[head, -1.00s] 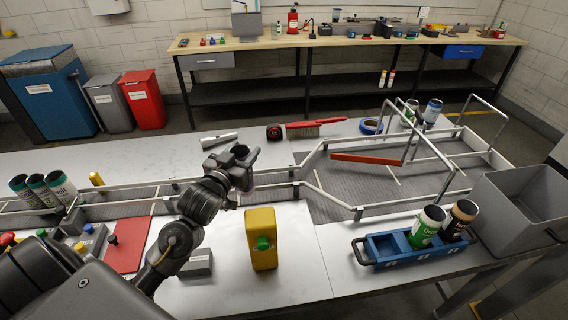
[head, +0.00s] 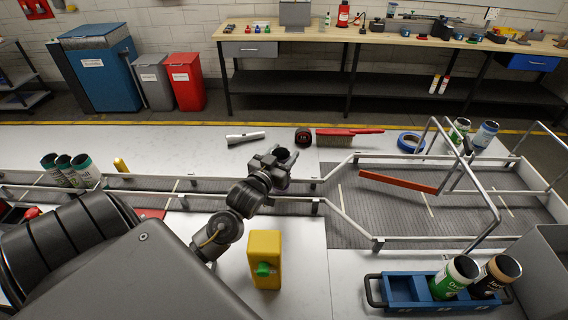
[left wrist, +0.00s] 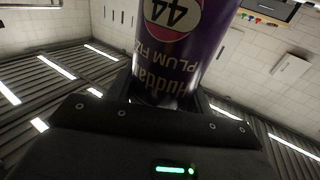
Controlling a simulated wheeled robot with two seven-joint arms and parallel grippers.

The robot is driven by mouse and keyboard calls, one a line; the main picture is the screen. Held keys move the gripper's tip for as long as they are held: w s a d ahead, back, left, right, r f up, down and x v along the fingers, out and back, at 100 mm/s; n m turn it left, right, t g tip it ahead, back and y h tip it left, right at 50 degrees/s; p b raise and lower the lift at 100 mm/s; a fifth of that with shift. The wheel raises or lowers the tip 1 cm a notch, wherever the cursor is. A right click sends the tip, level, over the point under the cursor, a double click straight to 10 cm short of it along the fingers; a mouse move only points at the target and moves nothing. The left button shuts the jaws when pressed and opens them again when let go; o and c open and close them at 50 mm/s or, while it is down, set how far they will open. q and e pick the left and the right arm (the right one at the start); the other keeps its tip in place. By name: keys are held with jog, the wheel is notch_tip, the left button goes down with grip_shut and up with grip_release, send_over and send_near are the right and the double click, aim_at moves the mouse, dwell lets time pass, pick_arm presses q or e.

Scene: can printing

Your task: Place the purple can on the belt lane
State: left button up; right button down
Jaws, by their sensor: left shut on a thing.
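The purple can (left wrist: 178,50) fills the top middle of the left wrist view, with a "44" badge and "Plum Fizz" lettering upside down there. My left gripper (head: 280,166) is shut on it. In the head view the gripper's dark body hides most of the can, and only a dark round opening shows at its top. The gripper is over or just behind the narrow belt lane (head: 330,190), near where it widens to the right. I cannot tell whether the can touches the belt. My right gripper is not in view.
Metal rails (head: 345,218) border the lane. A yellow box (head: 265,245) with a green knob stands in front. A blue caddy (head: 405,289) holds two cans at front right. An orange bar (head: 398,182) crosses the wide belt. A flashlight (head: 245,137) and red brush (head: 345,132) lie behind.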

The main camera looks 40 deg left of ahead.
pick_arm(q)
jog(key=shift+s+f, duration=0.1)
jog(key=shift+f, duration=0.2)
notch_tip(320, 180, down, 2)
jog(key=shift+f+p, duration=0.2)
jog(key=shift+p, duration=0.15)
jog(key=shift+f, duration=0.4)
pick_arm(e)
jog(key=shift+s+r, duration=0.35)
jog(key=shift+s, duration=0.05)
pick_arm(q)
jog(key=shift+f, duration=0.1)
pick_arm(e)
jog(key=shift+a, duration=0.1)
pick_arm(q)
jog(key=o, duration=1.2)
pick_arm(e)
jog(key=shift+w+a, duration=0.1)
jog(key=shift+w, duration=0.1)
